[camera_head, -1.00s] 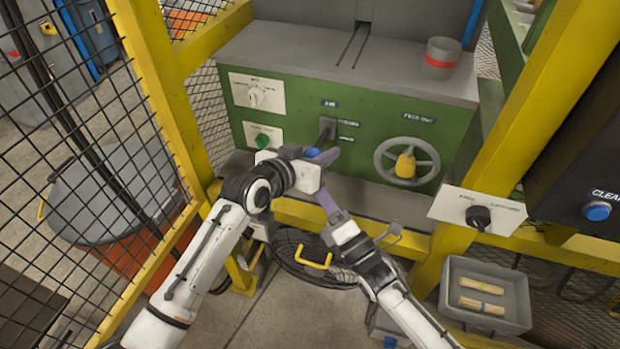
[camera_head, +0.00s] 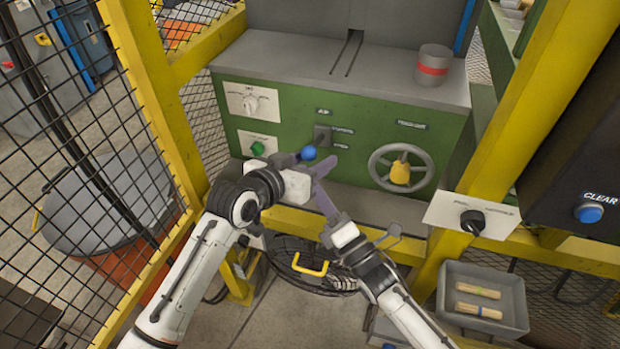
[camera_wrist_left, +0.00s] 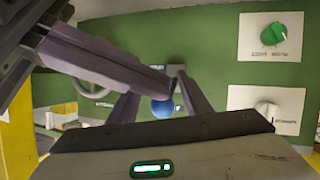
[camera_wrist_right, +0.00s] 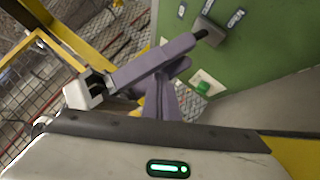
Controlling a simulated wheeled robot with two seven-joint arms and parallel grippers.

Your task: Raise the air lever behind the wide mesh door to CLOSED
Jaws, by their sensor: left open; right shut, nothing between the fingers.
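The air lever, with a blue knob (camera_head: 308,153), sticks out from its dark mount (camera_head: 322,135) on the green machine front. Its labels are too small to read surely, and I cannot tell which one it stands at. My left gripper (camera_head: 316,164) is open at the knob. In the left wrist view the knob (camera_wrist_left: 162,108) sits between its two fingers, with gaps hard to judge. My right gripper (camera_head: 322,196) is shut and empty, just below and close to the left fingers. In the right wrist view its fingers (camera_wrist_right: 164,95) cross near the left ones.
Black mesh in a yellow frame (camera_head: 145,100) stands at the left. A yellow rail (camera_head: 290,216) runs below. A grey bin (camera_head: 484,300) with wooden pieces is at lower right.

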